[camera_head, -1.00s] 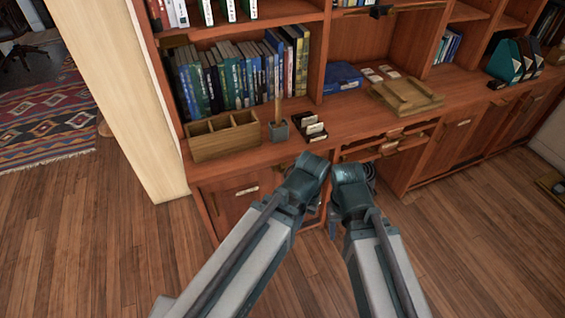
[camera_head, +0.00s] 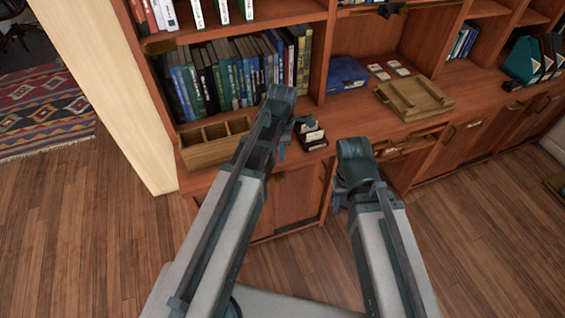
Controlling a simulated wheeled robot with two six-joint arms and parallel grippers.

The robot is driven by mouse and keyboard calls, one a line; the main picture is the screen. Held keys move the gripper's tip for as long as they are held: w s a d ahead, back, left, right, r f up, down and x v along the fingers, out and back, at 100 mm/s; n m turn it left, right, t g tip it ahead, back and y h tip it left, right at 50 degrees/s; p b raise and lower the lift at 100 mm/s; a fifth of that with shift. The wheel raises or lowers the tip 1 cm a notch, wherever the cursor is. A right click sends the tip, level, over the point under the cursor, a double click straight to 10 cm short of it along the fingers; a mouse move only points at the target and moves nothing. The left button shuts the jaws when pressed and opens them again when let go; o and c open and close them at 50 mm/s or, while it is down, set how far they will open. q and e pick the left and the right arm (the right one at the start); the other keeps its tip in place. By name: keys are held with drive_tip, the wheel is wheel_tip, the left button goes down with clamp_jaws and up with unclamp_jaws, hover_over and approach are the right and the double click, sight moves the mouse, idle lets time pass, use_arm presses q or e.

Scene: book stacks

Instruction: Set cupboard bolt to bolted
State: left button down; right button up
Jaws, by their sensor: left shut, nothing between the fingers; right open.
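The lower cupboard (camera_head: 295,197) has wooden doors under the counter, partly hidden behind my arms. I cannot clearly make out a bolt on it or its position. My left gripper (camera_head: 282,152) points down at the counter's front edge, in front of the small card holder. It is shut and empty, with its fingers small in the picture. My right gripper (camera_head: 338,201) hangs lower, in front of the cupboard fronts, apart from the left one. It is open, mostly hidden behind its own wrist.
On the counter stand a wooden divided box (camera_head: 210,145), a card holder (camera_head: 311,136) and a wooden tray (camera_head: 415,98). A blue box (camera_head: 345,74) lies behind. Books (camera_head: 215,78) fill the left shelf.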

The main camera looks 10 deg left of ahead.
sight(280, 178)
use_arm(q)
drive_tip(key=shift+w+a+r+n, duration=0.15)
drive_tip(key=shift+w+a+n, duration=0.15)
drive_tip(key=shift+w+n, duration=0.3)
drive_tip(key=shift+w+a+r+n, duration=0.1)
drive_tip(key=shift+w+a+n, duration=0.2)
drive_tip(key=shift+w+n, duration=0.3)
use_arm(e)
drive_tip(key=shift+w+r, duration=0.25)
drive_tip(key=shift+w, duration=0.3)
use_arm(q)
drive_tip(key=shift+s+f, duration=0.1)
drive_tip(key=shift+f, duration=0.05)
use_arm(e)
drive_tip(key=shift+f, duration=0.15)
use_arm(q)
wheel_tip(280, 178, down, 14)
drive_tip(key=b, duration=1.3)
drive_tip(key=shift+b, duration=0.4)
use_arm(e)
wheel_tip(280, 178, down, 14)
